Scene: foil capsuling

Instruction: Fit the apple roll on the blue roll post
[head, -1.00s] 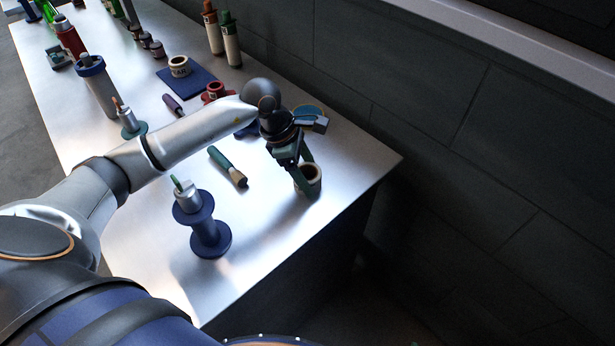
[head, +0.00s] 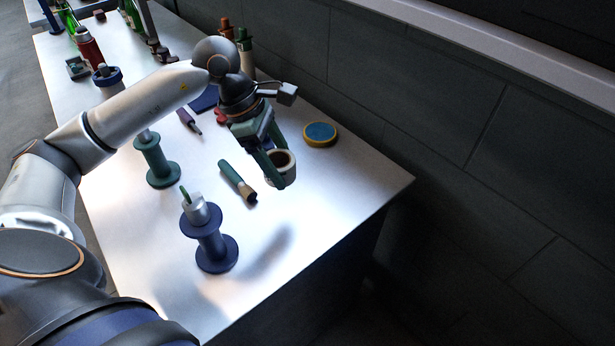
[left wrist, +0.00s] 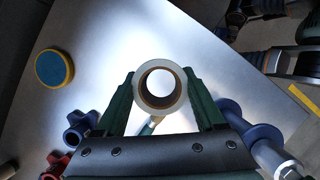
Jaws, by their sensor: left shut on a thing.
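My left gripper (head: 277,170) is shut on a pale roll with a brown core (head: 284,160), taken as the apple roll; no label is readable. The roll is held upright above the table, and its open bore shows between the fingers in the left wrist view (left wrist: 140,92). The blue roll post (head: 208,235) stands upright on the table, left of and nearer than the held roll. It has dark blue flanges and a metal top with a green tip. The post also shows at the right in the left wrist view (left wrist: 232,110). My right gripper is not in view.
A green-handled brush (head: 237,181) lies between the gripper and the posts. A green post (head: 158,165) stands behind the blue one. A blue-topped yellow tin (head: 320,134) sits near the far edge. The table front (head: 330,205) is clear.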

